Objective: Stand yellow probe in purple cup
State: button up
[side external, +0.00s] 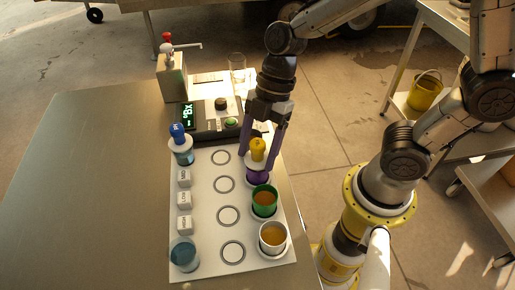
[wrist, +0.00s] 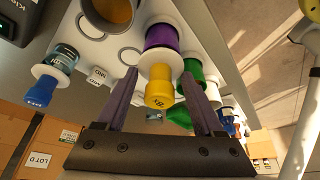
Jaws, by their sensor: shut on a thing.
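The yellow probe (side external: 258,148) stands upright, handle up, with its white collar above the purple cup (side external: 257,174) in the side view. The wrist view shows its yellow handle (wrist: 160,88) in front, with the purple cup (wrist: 162,37) straight beyond the collar. My gripper (side external: 258,163) reaches down from above, its purple fingers on either side of the collar, shut on the probe. The fingers also flank the collar in the wrist view (wrist: 161,73). The probe's lower end is hidden, and I cannot tell how deep it sits.
A green cup (side external: 264,201) and a white cup (side external: 273,238), both with amber liquid, stand in the same row. Empty rings mark the white board's middle. A display unit (side external: 188,114) stands behind.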

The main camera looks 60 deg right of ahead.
jog(key=shift+f, duration=0.6)
dwell(0.3)
jog(key=o, duration=1.2)
jog(key=shift+c, duration=0.2)
jog(key=v, duration=1.1)
notch_tip(320, 180, up, 9)
dwell(0.6)
